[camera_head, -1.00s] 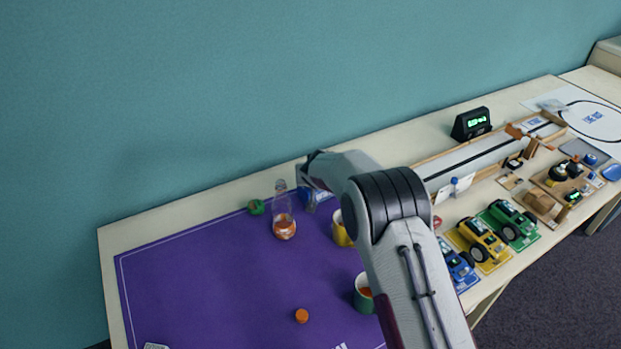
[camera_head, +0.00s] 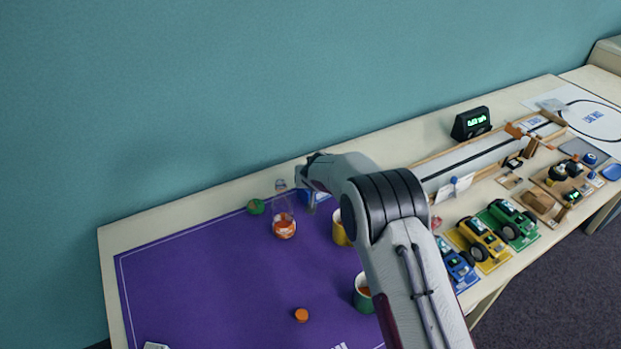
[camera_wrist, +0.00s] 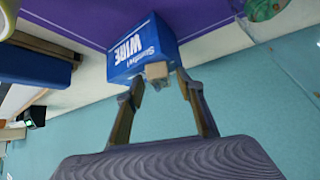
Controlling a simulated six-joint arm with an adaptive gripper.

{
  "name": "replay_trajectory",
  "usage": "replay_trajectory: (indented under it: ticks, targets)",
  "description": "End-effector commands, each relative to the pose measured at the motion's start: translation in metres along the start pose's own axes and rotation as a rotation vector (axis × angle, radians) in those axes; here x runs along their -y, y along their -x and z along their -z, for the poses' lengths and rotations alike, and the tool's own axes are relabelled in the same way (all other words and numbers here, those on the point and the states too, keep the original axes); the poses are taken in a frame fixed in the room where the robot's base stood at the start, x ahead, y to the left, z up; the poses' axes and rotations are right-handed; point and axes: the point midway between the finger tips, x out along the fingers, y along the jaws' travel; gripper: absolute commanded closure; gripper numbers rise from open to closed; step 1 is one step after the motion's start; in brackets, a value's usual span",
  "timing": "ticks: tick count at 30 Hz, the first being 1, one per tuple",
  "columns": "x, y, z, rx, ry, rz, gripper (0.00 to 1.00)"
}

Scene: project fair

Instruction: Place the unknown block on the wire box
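The blue wire box (camera_wrist: 139,50), with white "WIRE" lettering, fills the upper middle of the wrist view. A small tan block (camera_wrist: 157,71) sits at the box's lower edge in that view and appears to rest on the box. My gripper (camera_wrist: 160,80) is open, with one finger on each side of the block and visible gaps beside it. In the head view the wire box (camera_head: 315,195) is partly hidden behind my arm at the back of the purple mat. My gripper (camera_head: 304,178) is above it there, and the block cannot be made out.
A clear flask (camera_head: 284,226) with orange contents stands left of the box, with a green ball (camera_head: 256,207) farther left. A yellow cup (camera_head: 341,230) and green cup (camera_head: 363,296) stand near my arm. The purple mat's (camera_head: 200,280) left side is largely clear.

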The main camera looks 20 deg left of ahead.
Motion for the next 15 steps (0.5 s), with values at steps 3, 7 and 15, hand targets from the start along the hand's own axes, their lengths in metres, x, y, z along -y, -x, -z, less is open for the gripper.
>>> replay_trajectory:
  ticks: [3, 7, 15]
  targets:
    - [0.000, 0.001, 0.001, 0.000, 0.000, 0.000, 0.63]
    - [0.000, 0.002, 0.002, 0.000, -0.001, 0.000, 0.63]
    - [0.000, 0.018, 0.003, -0.001, 0.001, 0.000, 0.63]
